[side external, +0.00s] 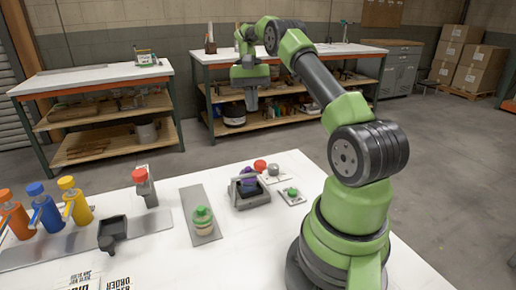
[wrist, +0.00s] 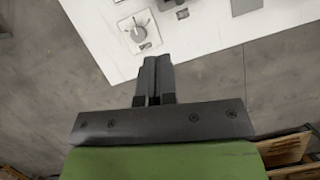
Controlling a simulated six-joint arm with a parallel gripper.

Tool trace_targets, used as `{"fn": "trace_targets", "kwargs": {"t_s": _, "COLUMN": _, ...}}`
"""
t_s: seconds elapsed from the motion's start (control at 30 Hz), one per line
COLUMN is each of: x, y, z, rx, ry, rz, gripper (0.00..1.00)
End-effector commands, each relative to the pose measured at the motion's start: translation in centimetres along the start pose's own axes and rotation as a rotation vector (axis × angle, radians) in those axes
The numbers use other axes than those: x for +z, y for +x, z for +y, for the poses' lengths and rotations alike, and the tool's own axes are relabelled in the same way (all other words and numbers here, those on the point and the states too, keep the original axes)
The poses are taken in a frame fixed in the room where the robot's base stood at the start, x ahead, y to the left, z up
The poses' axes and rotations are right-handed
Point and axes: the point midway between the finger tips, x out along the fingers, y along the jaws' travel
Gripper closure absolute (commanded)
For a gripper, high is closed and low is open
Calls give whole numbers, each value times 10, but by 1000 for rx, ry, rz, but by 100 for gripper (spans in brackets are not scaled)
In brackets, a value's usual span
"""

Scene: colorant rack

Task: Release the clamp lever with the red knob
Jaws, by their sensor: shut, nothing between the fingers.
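A red ball-shaped knob (side external: 260,165) shows at the back of a dark grey clamp-like fixture (side external: 250,200) on the white table. A purple item (side external: 248,184) sits inside the fixture's frame. I cannot make out the lever under the knob. A second red top (side external: 139,173) sits on a grey upright piece (side external: 148,192) further left. My gripper (side external: 251,104) hangs beyond the table's far edge, well apart from the fixture.
Orange (side external: 14,220), blue (side external: 46,212) and yellow (side external: 75,204) bottles stand at the left. A grey dial (wrist: 140,30) on a pale plate shows in the wrist view.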

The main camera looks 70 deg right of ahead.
Motion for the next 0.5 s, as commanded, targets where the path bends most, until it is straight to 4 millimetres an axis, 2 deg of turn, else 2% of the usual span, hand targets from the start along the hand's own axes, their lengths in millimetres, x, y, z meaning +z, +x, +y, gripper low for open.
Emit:
{"fn": "trace_targets", "kwargs": {"t_s": 0.27, "x": 0, "y": 5, "z": 0, "rx": 3, "ry": -4, "rz": -2, "gripper": 100}}
{"fn": "trace_targets", "kwargs": {"t_s": 0.5, "x": 1, "y": 29, "z": 0, "rx": 2, "ry": -2, "rz": -5, "gripper": 100}}
